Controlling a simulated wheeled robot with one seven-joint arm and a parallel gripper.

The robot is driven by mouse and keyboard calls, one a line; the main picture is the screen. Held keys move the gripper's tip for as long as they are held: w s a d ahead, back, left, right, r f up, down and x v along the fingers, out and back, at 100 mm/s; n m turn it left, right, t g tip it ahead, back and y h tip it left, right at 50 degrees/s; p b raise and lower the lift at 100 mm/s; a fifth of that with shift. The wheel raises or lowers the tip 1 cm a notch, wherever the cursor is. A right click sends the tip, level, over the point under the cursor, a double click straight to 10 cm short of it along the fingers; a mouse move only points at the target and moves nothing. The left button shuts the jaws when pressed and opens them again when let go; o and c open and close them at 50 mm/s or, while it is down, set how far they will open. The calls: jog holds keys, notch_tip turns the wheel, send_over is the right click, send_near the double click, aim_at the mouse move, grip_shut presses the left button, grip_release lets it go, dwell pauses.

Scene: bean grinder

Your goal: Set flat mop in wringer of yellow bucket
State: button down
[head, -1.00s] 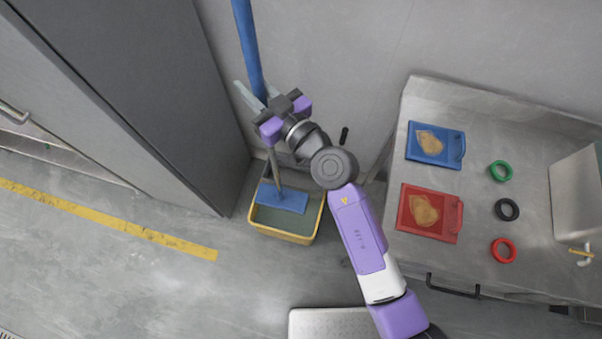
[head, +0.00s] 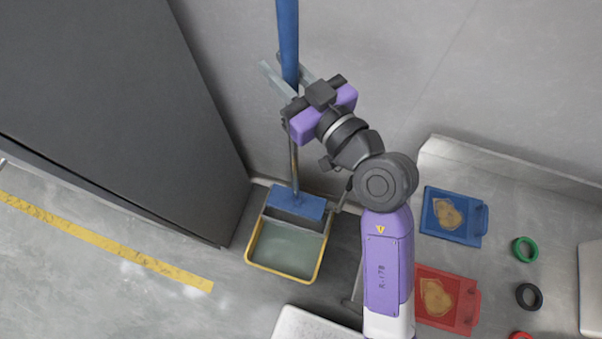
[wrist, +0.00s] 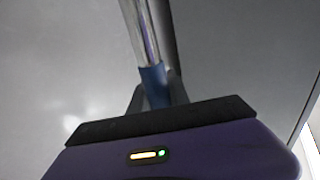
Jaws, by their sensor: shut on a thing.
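The flat mop has a blue pole (head: 287,35), a thin metal lower shaft (head: 294,168) and a flat blue head (head: 296,202). My gripper (head: 281,75) is shut on the blue pole, which stands nearly upright. In the wrist view the pole (wrist: 156,86) shows between the fingers. The yellow bucket (head: 250,262) stands on the floor below, with greenish water in its front part. The mop head is over the back part of the bucket, where the wringer (head: 337,208) is. I cannot tell whether the head rests in the wringer or hangs above it.
A tall dark cabinet (head: 110,110) stands left of the bucket. A steel counter at right holds a blue board (head: 432,222), a red board (head: 465,312) and coloured rings (head: 525,250). The grey wall (head: 400,70) is close behind. Open floor with a yellow line (head: 120,250) lies front left.

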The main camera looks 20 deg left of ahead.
notch_tip(320, 180, down, 20)
jog(key=b, duration=0.7)
jog(key=shift+b, duration=0.35)
jog(key=shift+f, duration=0.1)
jog(key=c, duration=1.2)
grip_release()
jog(key=shift+s, duration=0.1)
jog(key=shift+c, duration=0.2)
jog(key=v, duration=1.2)
jog(key=shift+d, duration=0.1)
